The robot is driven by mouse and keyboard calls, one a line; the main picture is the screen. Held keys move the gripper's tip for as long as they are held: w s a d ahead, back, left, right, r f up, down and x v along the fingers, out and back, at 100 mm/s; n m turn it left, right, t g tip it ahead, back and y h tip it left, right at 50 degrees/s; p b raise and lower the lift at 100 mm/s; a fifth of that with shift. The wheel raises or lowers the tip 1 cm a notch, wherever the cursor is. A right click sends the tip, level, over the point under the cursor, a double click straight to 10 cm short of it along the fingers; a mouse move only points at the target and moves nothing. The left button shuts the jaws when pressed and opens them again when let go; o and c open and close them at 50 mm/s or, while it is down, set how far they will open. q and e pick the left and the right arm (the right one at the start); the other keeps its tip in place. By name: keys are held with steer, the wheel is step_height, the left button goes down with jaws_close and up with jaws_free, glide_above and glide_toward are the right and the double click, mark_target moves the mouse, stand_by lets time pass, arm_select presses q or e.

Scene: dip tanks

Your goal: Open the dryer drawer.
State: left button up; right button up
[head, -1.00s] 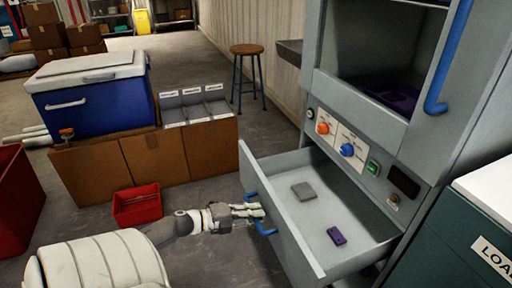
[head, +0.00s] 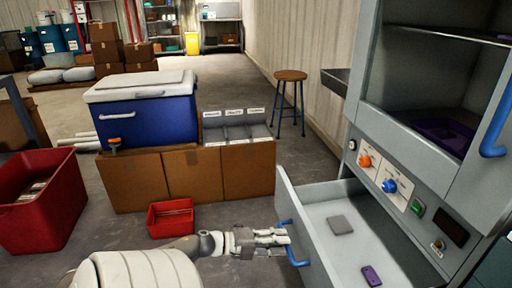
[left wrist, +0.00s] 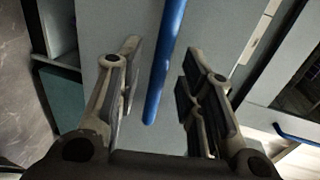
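The dryer drawer (head: 350,246) is pulled out of the grey cabinet, with its inside showing. A flat grey piece (head: 340,224) and a small purple piece (head: 371,276) lie on its floor. The blue drawer handle (head: 297,257) is on its front. My left gripper (head: 284,238) is at this handle. In the left wrist view, the left gripper (left wrist: 160,62) has its fingers spread apart, with the blue handle (left wrist: 165,70) running between them and a gap on each side. My right gripper is out of view.
The grey cabinet (head: 388,130) has knobs and a blue-handled upper door standing open. A small red bin (head: 170,218), brown boxes (head: 190,173) with a blue cooler (head: 150,120), and a large red bin (head: 40,205) stand to the left. A stool (head: 291,77) stands behind on open floor.

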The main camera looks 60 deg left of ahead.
arm_select(q)
steer(key=v, duration=0.9)
stand_by(0.3)
